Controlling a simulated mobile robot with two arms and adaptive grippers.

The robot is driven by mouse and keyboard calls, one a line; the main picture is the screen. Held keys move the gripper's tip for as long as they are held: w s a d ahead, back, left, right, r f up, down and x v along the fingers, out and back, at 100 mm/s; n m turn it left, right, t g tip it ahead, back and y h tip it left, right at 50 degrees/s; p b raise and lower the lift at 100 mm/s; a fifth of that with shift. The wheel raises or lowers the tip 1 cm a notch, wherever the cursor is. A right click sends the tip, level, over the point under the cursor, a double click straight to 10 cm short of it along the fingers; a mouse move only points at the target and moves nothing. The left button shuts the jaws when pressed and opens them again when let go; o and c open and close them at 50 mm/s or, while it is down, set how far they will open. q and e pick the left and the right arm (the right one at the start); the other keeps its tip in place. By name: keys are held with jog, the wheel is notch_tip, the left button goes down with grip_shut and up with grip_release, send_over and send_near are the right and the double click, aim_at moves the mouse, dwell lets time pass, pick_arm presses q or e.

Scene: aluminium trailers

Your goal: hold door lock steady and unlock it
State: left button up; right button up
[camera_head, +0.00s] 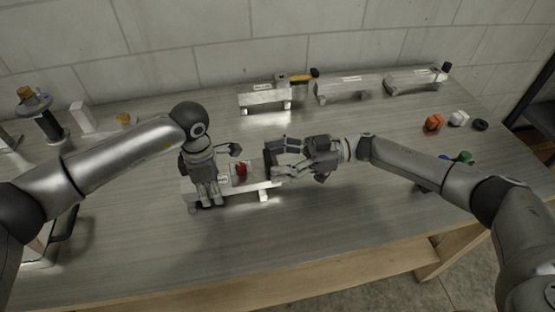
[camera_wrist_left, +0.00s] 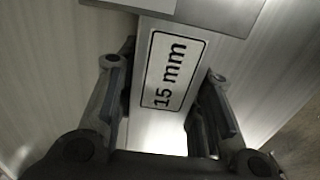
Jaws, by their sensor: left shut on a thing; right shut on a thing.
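The door lock is a low aluminium unit (camera_head: 252,186) on small feet at the middle of the table, with a red part (camera_head: 241,169) on it. My left gripper (camera_head: 208,198) points down over its left end and is shut on it. My right gripper (camera_head: 272,162) comes in from the right and is shut at the lock's right end. The fingers hide exactly which part it grips.
Aluminium units stand along the back, one with a yellow-and-black handle (camera_head: 303,75). An orange piece (camera_head: 433,122), a white piece (camera_head: 459,118) and a black ring (camera_head: 480,125) lie at the right. The front table strip is clear.

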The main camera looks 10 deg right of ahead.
jog(key=shift+g, duration=0.4)
jog(key=o, duration=1)
jog(key=shift+d, duration=0.1)
jog(key=d, duration=1.2)
jog(key=shift+w, duration=0.15)
jog(key=shift+a, duration=0.1)
pick_arm(q)
jog(key=o, duration=1.3)
jog(key=shift+c, duration=0.2)
